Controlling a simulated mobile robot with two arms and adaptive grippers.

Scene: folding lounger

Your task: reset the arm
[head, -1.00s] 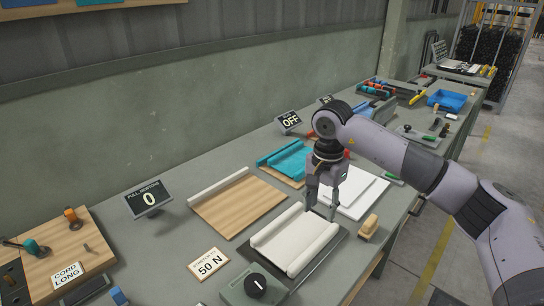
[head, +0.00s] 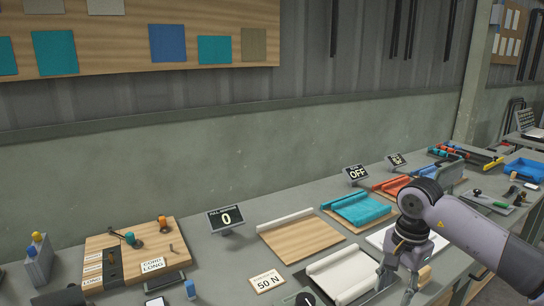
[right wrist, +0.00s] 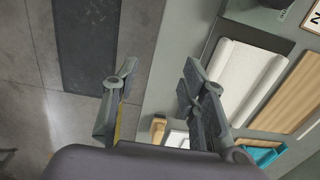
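My right gripper (head: 398,284) hangs at the right of the white padded tray (head: 343,273), near the table's front edge. In the right wrist view its two fingers (right wrist: 158,103) are spread apart with nothing between them. That view shows the floor and the table edge below, with the white tray (right wrist: 240,75) to the right of the fingers. My right arm (head: 470,228) comes in from the right. My left gripper is not in view.
The wall stands behind. Floor (right wrist: 45,110) lies beyond the table edge.

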